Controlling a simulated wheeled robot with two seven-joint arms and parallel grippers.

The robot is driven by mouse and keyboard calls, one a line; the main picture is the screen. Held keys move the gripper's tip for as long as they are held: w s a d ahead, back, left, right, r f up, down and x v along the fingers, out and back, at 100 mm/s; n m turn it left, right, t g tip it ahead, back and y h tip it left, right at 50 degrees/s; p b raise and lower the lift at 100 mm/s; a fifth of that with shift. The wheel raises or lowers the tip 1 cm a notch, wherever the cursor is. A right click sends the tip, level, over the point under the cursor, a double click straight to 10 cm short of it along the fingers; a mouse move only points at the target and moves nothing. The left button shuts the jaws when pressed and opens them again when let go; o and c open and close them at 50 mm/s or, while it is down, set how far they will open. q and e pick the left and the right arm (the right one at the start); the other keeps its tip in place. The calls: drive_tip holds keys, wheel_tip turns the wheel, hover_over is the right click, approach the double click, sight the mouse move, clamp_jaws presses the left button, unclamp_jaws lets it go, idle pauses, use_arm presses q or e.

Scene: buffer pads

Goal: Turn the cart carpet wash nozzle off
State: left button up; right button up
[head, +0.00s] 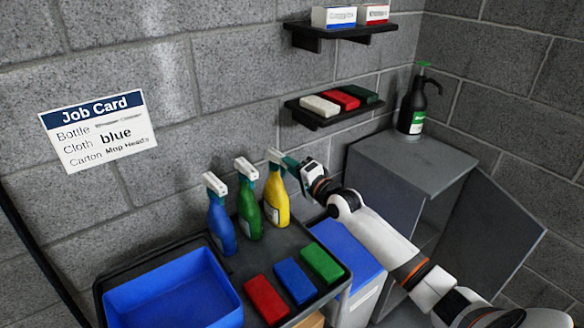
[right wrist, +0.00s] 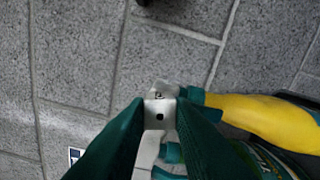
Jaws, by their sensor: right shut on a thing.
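Three spray bottles stand upright in a row on the cart (head: 243,265): a blue one (head: 221,228), a green one (head: 249,210) and a yellow one (head: 277,203). Their labels are too small to read, so I cannot tell by text which is carpet wash. My right gripper (head: 287,162) reaches in from the right at the yellow bottle's spray head. In the right wrist view its teal fingers are shut on the pale nozzle (right wrist: 160,112) of the yellow bottle (right wrist: 262,118). The nozzle's marking is unclear. My left gripper is not in view.
A blue bin (head: 170,287) and red (head: 266,298), blue (head: 294,281) and green (head: 322,263) cloths sit on the cart. A grey cabinet (head: 424,156) with a dark pump bottle (head: 412,108) stands right. Two wall shelves and a job card (head: 98,131) are behind.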

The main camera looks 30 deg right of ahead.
drive_tip(key=n, duration=1.6)
drive_tip(key=o, duration=0.6)
drive_tip(key=shift+c, duration=0.2)
drive_tip(key=s+p, duration=0.4)
drive_tip(key=s, duration=0.3)
drive_tip(key=shift+d, duration=0.45)
